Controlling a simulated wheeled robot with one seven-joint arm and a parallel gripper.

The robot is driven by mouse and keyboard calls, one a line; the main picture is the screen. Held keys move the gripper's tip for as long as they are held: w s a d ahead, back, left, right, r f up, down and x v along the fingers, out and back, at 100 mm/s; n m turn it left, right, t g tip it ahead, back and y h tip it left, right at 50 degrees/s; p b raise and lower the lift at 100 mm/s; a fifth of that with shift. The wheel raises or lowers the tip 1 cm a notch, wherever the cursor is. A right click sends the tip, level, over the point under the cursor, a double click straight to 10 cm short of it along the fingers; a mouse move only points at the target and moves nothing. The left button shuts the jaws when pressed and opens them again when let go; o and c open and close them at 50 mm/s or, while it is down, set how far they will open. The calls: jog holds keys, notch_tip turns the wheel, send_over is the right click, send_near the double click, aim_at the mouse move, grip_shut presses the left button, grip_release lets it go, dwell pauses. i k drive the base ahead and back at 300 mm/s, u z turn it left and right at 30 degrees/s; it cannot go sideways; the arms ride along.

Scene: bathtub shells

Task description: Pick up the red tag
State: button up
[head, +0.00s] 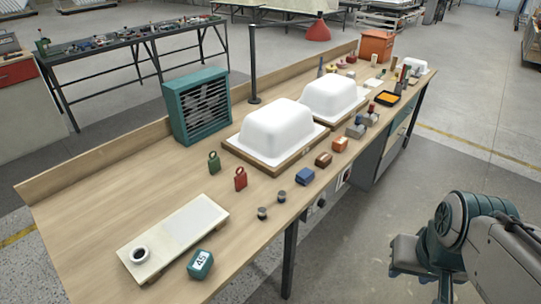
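The red tag (240,179) stands upright on the wooden workbench, with a loop at its top, right of a similar green tag (214,162). It is in the head view, left of centre, in front of the left white tub shell. Nothing covers it. Part of my arm shows at the lower right, beside the bench and well apart from the red tag. I make out no gripper fingers there.
White tub shells (271,130) on wooden boards stand behind the tags, with a teal louvred box (197,104) to their left. Two small dark cylinders (262,213), a blue block (305,176) and a pale board (172,238) lie nearer the front. Bare bench (110,200) lies left of the tags.

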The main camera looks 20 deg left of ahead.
aim_at(241, 180)
jog(key=u, duration=0.4)
jog(key=i, duration=0.9)
jog(key=u, duration=0.65)
